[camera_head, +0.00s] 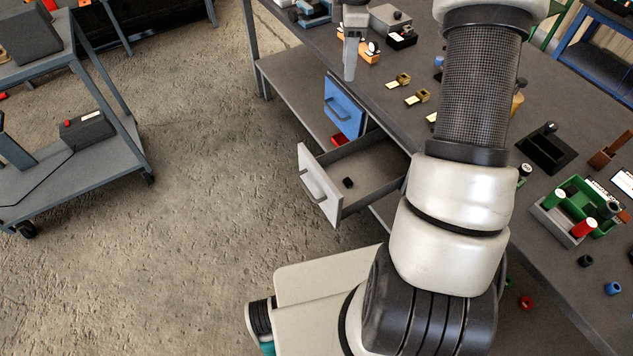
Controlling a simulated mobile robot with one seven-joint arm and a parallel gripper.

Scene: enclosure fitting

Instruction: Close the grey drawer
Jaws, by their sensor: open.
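The grey drawer (319,189) stands pulled out from under the workbench, its light grey front and bar handle facing left. A small black piece (348,183) lies inside it. My gripper (349,72) points down near the far side of the workbench, above and beyond the drawer and apart from it. The jaws are open, seen edge-on, and nothing shows between them. My arm covers the right part of the view and may hide some of the drawer's back end.
The workbench (400,120) carries brass pieces, a black stand (546,150) and a green tray (568,232). A cart (95,150) stands at left. The floor left of the drawers is clear.

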